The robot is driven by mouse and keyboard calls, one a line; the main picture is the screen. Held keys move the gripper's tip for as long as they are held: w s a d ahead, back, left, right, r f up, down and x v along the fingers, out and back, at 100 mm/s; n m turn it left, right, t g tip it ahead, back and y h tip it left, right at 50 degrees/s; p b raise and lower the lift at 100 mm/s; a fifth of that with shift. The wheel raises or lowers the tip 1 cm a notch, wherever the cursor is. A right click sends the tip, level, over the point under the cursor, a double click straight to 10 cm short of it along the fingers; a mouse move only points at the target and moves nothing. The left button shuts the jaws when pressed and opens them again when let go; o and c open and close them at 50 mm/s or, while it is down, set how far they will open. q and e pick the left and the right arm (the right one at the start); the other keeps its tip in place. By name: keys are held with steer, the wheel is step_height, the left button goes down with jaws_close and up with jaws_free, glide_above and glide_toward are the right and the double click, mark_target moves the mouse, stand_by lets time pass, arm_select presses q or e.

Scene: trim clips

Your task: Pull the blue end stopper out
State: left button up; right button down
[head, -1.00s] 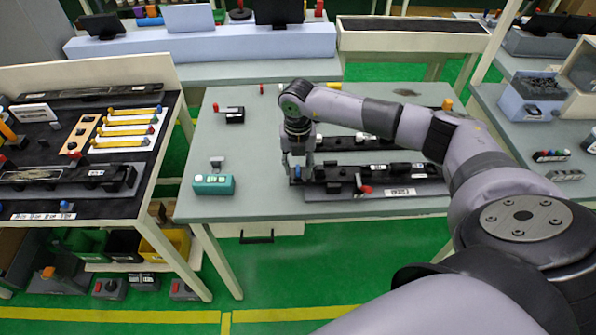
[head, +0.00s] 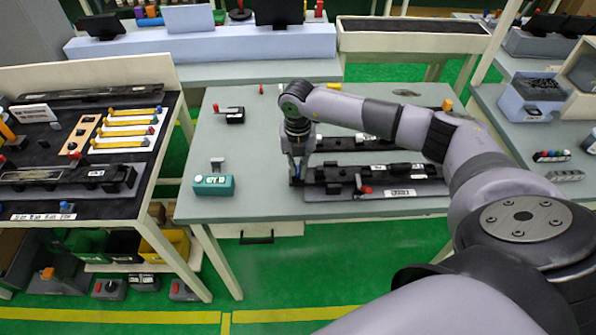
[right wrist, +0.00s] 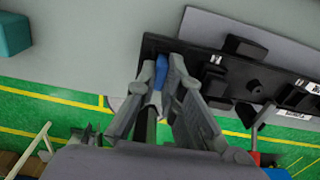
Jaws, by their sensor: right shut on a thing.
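The blue end stopper (right wrist: 161,72) is a small blue piece at the left end of a long black fixture (right wrist: 226,62) in the right wrist view. My right gripper (right wrist: 163,62) is shut on it, one finger on each side, and the fingers partly cover it. The stopper appears still at the fixture's end; I cannot tell how deep it sits. In the head view the right gripper (head: 297,180) points down at the left end of the black fixture (head: 430,187) on the grey table. My left gripper is not in view.
A teal box (head: 213,186) stands left of the fixture. A small black block with a red-tipped lever (head: 235,115) is farther back. A second black rail (head: 350,142) lies behind the fixture. A red-handled lever (head: 364,189) rises from the fixture's front. The left table area is mostly clear.

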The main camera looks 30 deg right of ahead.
mark_target(298, 169)
steer(key=shift+w+r, duration=0.1)
steer(key=shift+r, duration=0.3)
stand_by(0.5)
steer(key=shift+r+p, duration=0.35)
steer(key=shift+p, duration=0.1)
steer(key=shift+r+p, duration=1.8)
steer(key=shift+r, duration=0.85)
